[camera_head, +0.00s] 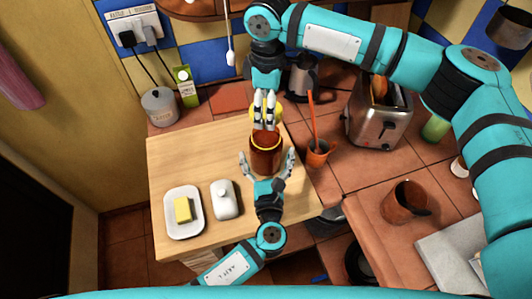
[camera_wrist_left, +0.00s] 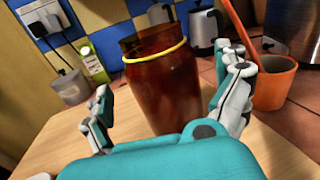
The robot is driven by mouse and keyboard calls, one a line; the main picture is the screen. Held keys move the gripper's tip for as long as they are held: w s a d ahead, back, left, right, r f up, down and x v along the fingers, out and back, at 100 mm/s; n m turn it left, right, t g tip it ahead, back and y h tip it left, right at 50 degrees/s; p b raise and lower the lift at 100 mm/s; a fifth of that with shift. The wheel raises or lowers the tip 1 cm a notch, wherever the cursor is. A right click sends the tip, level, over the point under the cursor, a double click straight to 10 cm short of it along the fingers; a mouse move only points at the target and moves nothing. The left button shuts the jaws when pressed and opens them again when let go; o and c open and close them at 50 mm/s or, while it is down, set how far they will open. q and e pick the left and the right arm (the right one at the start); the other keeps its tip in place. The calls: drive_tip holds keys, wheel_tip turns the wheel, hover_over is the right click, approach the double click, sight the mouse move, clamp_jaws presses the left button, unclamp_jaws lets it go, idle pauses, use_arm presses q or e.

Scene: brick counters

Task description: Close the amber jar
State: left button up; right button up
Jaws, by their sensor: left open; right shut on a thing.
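The amber jar (camera_head: 265,157) stands upright on the wooden board, its dark mouth uncovered. In the left wrist view the jar (camera_wrist_left: 165,95) fills the middle, with a thin yellow band around it below the rim. My left gripper (camera_head: 267,168) is open, its fingers on either side of the jar; a gap shows on each side in the wrist view (camera_wrist_left: 170,105). The right gripper is outside the wrist view.
The wooden board (camera_head: 185,160) also bears a butter dish (camera_head: 184,226) and its white cover (camera_head: 225,200). An orange cup (camera_head: 317,153) with a utensil stands right of the jar. A toaster (camera_head: 377,115) is farther right, a canister (camera_head: 160,107) back left.

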use_arm(q)
drive_tip(key=shift+w, duration=1.95)
drive_tip(key=shift+a, duration=0.1)
drive_tip(key=c, duration=1.5)
use_arm(e)
hover_over(267, 139)
drive_tip(key=shift+f, duration=2.5)
drive_tip(key=shift+f, duration=0.1)
drive_tip(key=shift+f, duration=0.8)
drive_tip(key=shift+f, duration=0.55)
